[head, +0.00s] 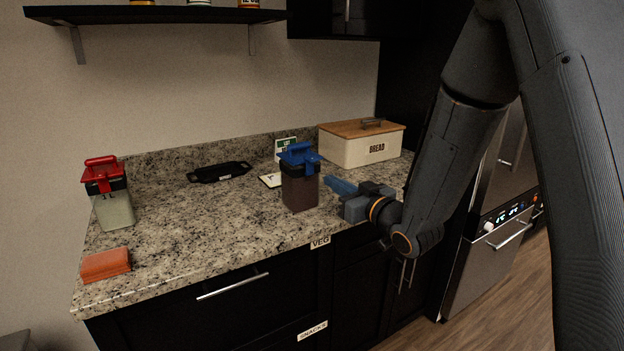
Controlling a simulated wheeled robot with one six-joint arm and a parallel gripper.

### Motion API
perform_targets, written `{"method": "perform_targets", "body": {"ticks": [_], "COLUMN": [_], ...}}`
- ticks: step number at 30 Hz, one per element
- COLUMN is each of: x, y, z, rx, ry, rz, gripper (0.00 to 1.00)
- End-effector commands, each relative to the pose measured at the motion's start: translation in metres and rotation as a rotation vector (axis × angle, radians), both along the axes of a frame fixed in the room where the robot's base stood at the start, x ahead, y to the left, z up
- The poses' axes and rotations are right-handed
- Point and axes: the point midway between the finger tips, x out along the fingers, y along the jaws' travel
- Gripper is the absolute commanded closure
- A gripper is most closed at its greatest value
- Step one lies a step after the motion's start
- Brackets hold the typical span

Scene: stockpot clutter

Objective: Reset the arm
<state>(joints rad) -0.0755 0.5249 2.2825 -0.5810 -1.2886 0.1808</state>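My arm comes down from the upper right, and my gripper (340,186) is low over the counter's front edge, pointing left. A blue piece shows at its tip, and I cannot tell whether it is a finger or a separate thing. Whether the gripper is open or shut is not clear. A dark container with a blue handled lid (300,178) stands upright on the counter just left of the gripper. The gripper seems apart from it, but the gap is hard to judge.
A shelf (150,14) hangs above. An oven (490,250) stands at right.

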Motion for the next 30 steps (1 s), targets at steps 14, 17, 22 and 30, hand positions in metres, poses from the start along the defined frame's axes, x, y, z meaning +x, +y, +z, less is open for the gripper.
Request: {"method": "perform_targets", "body": {"ticks": [14, 17, 22, 30], "x": [-0.003, -0.019, -0.072, -0.204], "y": [-0.048, -0.081, -0.132, -0.178], "z": [-0.036, -0.060, -0.097, -0.130], "rx": [-0.161, -0.247, -0.363, -0.461], "ry": [0.213, 0.366, 0.654, 1.139], "rz": [-0.167, -0.262, -0.396, -0.506], "gripper": [1.00, 1.00, 1.00, 1.00]}}
